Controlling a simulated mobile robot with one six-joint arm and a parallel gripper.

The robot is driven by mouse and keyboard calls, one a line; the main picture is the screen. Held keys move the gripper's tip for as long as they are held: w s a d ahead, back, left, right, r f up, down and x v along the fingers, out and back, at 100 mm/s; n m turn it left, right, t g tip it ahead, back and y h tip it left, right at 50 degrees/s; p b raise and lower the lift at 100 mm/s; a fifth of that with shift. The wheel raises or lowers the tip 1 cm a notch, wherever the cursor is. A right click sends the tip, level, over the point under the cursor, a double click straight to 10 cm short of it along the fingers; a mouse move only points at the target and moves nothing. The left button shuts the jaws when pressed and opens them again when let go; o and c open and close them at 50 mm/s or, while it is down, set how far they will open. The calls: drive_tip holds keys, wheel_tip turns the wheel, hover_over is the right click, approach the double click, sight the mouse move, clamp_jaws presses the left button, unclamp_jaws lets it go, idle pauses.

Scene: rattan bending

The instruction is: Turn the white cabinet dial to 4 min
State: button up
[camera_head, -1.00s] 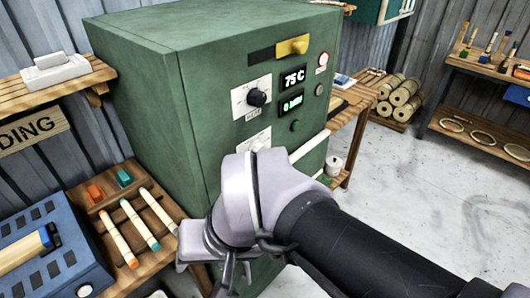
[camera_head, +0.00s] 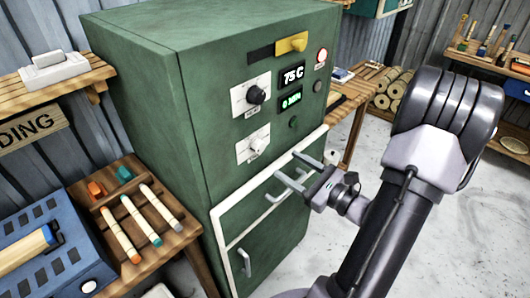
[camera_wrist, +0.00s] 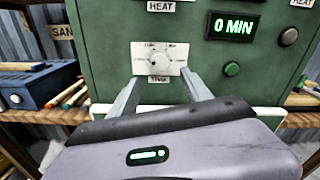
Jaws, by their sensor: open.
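The white dial (camera_head: 255,146) sits on a pale scale plate on the front of the green cabinet (camera_head: 150,90), below the black heat dial (camera_head: 256,95). In the wrist view the white dial (camera_wrist: 160,60) shows ahead, between and beyond my fingertips. The display (camera_wrist: 233,26) reads 0 MIN; the scale marks are too small to read. My gripper (camera_head: 292,168) is open and empty, in front of the cabinet, right of and a little below the dial. Its two fingers (camera_wrist: 162,86) point toward the dial plate and appear apart from the dial.
A 75 C display (camera_head: 292,75), a yellow slider (camera_head: 292,45) and a green button (camera_wrist: 232,69) are on the panel. A white-framed door with a handle (camera_head: 246,262) lies below the dial. A wooden rack with several rods (camera_head: 140,225) stands at left.

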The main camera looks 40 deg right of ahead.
sight(262, 148)
drive_tip(key=w, duration=0.9)
drive_tip(key=shift+a, duration=0.35)
drive_tip(key=shift+s, duration=0.1)
clamp_jaws()
